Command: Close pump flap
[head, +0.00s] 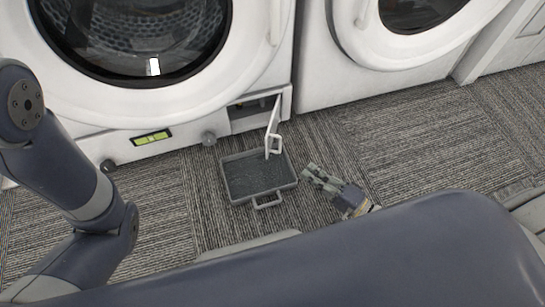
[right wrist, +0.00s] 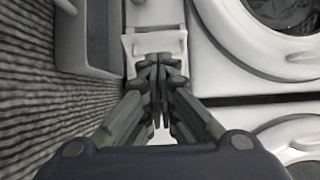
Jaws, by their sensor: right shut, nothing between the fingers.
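The white pump flap (head: 272,130) stands open at the lower right corner of the left washing machine (head: 90,120). It sticks out from the dark pump opening (head: 252,107) and reaches over the back of the tray. My right gripper (head: 311,172) is shut and empty, low over the carpet, right of the flap and tray. In the right wrist view its fingers (right wrist: 158,66) overlap the flap (right wrist: 152,44) in the picture; in the head view there is a gap between them. My left arm enters at the left; its gripper is not in view.
A grey tray (head: 232,196) with a front handle lies on the carpet below the opening. A second white machine (head: 330,78) stands on the right. Carpet right of the gripper is clear.

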